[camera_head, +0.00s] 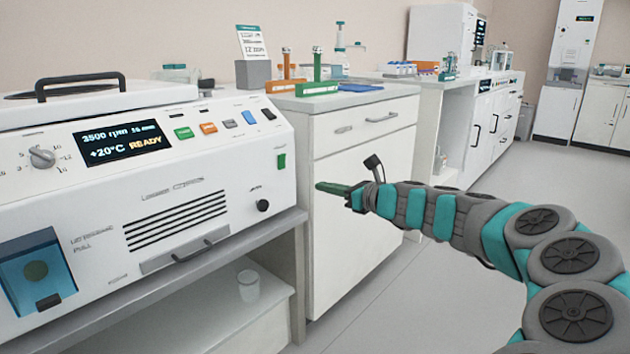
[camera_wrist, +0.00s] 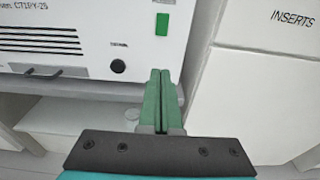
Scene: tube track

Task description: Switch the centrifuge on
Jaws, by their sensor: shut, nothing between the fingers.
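The centrifuge (camera_head: 220,160) is a white machine on a grey shelf at the left of the head view. Its display (camera_head: 123,142) reads 3500 rpm, +20°C and READY. A green button (camera_head: 184,133) and several other coloured buttons sit right of the display. A green rocker (camera_head: 281,161) sits at the right end of the front panel, above a black knob (camera_head: 263,206). The rocker also shows in the wrist view (camera_wrist: 162,24). My gripper (camera_head: 318,186) has green fingers, shut and empty, right of the panel and apart from it. In the wrist view my gripper (camera_wrist: 160,75) points toward the panel's right edge.
A white cabinet (camera_head: 360,155) stands right behind my gripper, with tube racks (camera_head: 317,75) and a sign (camera_head: 252,42) on its counter. A handle (camera_head: 190,250) juts from the centrifuge's lower front. A white beaker (camera_head: 249,286) stands on the shelf below. The floor (camera_head: 400,300) at right is clear.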

